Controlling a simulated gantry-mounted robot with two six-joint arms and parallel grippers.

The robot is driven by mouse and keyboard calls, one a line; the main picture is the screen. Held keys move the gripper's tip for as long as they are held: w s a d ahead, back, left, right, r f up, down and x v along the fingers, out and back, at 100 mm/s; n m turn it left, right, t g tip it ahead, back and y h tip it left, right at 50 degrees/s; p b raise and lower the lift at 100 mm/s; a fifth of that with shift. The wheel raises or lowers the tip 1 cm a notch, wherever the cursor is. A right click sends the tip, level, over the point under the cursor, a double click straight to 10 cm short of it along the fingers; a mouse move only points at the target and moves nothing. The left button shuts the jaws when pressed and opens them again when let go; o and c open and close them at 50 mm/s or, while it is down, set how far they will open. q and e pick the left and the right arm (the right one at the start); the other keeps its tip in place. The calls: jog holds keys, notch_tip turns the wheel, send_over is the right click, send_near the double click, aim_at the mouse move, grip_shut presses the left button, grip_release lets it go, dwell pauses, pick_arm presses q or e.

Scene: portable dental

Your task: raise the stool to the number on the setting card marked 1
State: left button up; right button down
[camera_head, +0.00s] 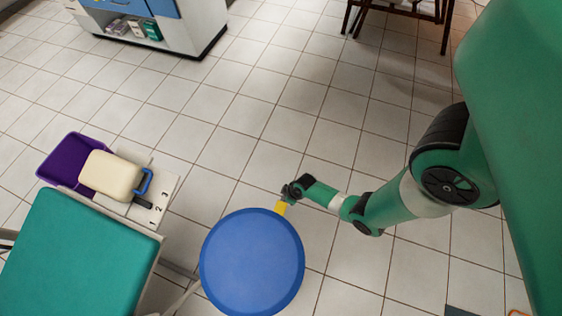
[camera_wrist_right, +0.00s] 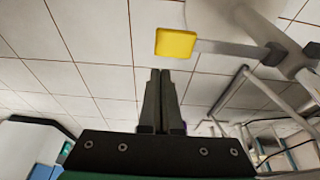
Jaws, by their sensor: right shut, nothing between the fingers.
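The stool's round blue seat (camera_head: 252,264) is at the bottom middle of the head view. A yellow paddle (camera_head: 281,208) sticks out at its upper right edge. In the right wrist view the yellow paddle (camera_wrist_right: 176,43) is on a grey lever (camera_wrist_right: 235,48) that runs to the stool's post. My right gripper (camera_head: 290,191) is just beyond the paddle in the head view. Its fingers (camera_wrist_right: 160,74) are shut and empty, pointing near the paddle; contact is unclear. A white panel (camera_head: 160,204) carries the numerals 1, 2 and 3. No separate setting card is readable. My left gripper is out of view.
By the panel are a cream block (camera_head: 110,175), a blue handle (camera_head: 143,185) and a purple bin (camera_head: 68,160). A teal padded surface (camera_head: 78,255) is at lower left. A white cabinet (camera_head: 170,30) and dark-legged furniture (camera_head: 405,8) stand far off. Tiled floor between is clear.

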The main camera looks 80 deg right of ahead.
pick_arm(q)
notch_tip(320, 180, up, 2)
jog(key=shift+p, duration=0.55)
pick_arm(e)
jog(key=v, duration=0.2)
jog(key=shift+d+r, duration=0.25)
jog(key=shift+r, duration=0.15)
jog(key=shift+s, duration=0.1)
